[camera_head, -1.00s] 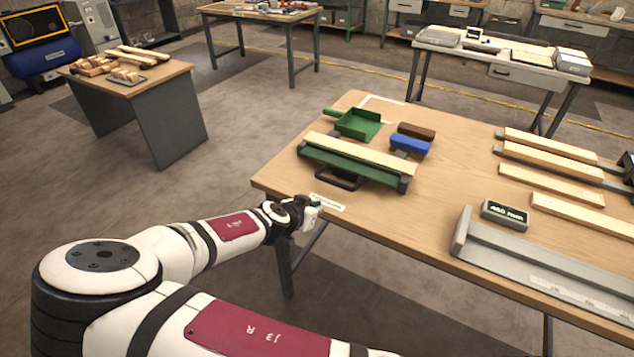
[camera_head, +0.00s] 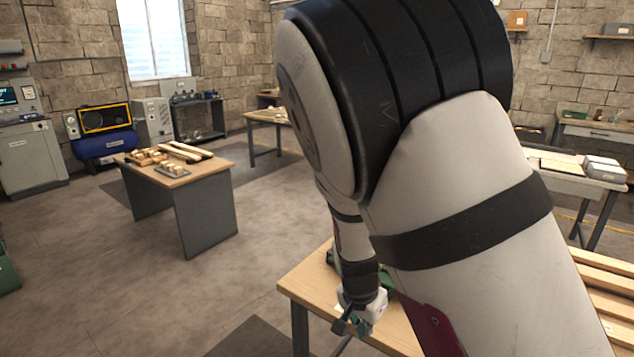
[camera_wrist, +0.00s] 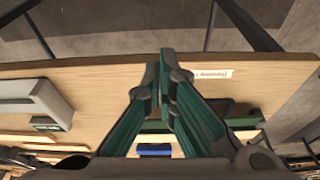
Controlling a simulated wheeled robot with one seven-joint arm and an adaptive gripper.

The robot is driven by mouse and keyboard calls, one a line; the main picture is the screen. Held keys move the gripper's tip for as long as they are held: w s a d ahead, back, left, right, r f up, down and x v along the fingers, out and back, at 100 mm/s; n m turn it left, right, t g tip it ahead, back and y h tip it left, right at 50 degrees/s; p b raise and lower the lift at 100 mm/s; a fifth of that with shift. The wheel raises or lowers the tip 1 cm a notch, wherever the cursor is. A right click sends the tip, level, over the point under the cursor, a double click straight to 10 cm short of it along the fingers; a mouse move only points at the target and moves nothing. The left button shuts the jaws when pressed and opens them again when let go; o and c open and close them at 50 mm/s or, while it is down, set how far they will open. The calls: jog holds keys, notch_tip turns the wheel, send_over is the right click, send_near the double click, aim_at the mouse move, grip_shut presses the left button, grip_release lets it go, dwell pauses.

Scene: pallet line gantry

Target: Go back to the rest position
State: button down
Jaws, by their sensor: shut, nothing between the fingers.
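My gripper (camera_head: 350,324) hangs pointing down near the front left corner of the wooden workbench (camera_head: 300,281) in the head view. My arm's raised links cover most of that bench. In the wrist view my gripper's green fingers (camera_wrist: 165,68) are shut with nothing between them, above the bench (camera_wrist: 100,78). A white label (camera_wrist: 212,74) lies on the bench top beside the fingertips. The fingers partly hide the green fixture and the wooden strips behind them.
A blue block (camera_wrist: 154,149) and a grey measuring fixture (camera_wrist: 30,106) with a small display (camera_wrist: 45,123) are on the bench. A small table (camera_head: 185,177) with wooden pieces stands at left, with open floor (camera_head: 90,250) around it.

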jog(key=s+d+r+n+t+y, duration=0.1)
jog(key=s+d+r+n, duration=0.3)
jog(key=s+r, duration=0.7)
jog(key=s+d+r+n+t, duration=0.2)
jog(key=s+d+r+n, duration=0.1)
jog(key=s+r, duration=0.8)
notch_tip(320, 180, up, 5)
jog(key=shift+s+d+f+n+y, duration=0.1)
jog(key=shift+s+d+n+y, duration=0.25)
jog(key=shift+d, duration=0.55)
